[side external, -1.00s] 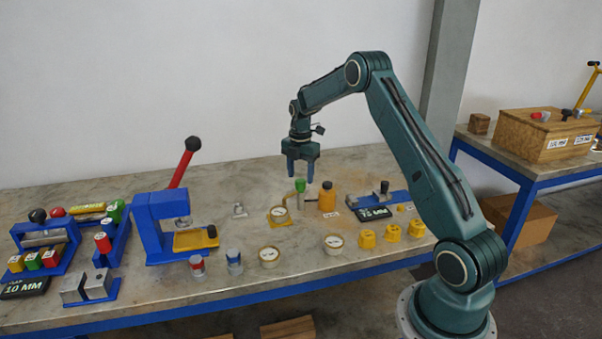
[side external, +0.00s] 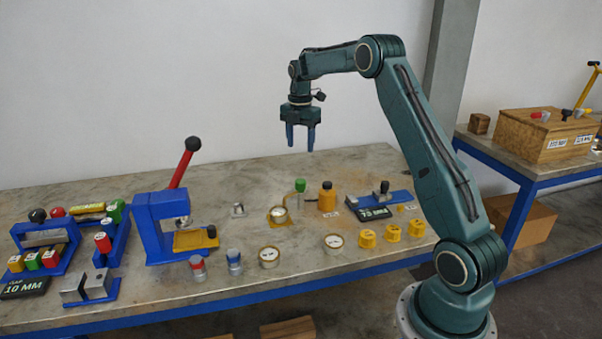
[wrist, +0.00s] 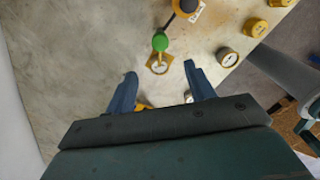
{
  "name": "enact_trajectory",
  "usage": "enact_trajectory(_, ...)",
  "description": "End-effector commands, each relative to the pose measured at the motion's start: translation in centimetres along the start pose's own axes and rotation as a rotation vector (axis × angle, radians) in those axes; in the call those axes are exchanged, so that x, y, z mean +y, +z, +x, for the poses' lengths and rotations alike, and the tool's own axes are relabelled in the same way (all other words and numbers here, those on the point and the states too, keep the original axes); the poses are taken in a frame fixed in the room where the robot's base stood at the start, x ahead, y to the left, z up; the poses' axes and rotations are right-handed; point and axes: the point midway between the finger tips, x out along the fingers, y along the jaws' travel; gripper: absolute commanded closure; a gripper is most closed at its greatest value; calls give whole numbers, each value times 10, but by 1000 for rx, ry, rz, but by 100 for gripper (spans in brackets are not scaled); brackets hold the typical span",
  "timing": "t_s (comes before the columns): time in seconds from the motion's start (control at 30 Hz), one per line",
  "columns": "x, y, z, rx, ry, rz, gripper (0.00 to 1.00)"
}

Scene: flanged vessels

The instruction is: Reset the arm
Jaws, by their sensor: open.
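My gripper (side external: 300,138) hangs pointing down, well above the bench, over the green-capped item and the orange bottle. Its two blue fingers are apart with nothing between them. In the wrist view my gripper (wrist: 158,85) also shows both fingers spread and empty. The green-capped item (side external: 300,187) stands by a round gauge on a yellow base (side external: 278,215). The orange bottle (side external: 327,198) with a dark cap stands to its right.
Round gauges (side external: 269,257), yellow parts (side external: 391,232) and a blue fixture with a display (side external: 376,213) lie along the front and right. The space around my gripper is clear.

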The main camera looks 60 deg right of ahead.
Motion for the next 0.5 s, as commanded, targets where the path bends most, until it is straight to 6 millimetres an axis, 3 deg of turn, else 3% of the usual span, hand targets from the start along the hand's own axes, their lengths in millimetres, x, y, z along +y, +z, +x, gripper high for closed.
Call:
enact_trajectory(0.27,0,-3,-3,-2,4,9,46)
enact_trajectory(0.5,-6,-28,-27,-14,31,89,46)
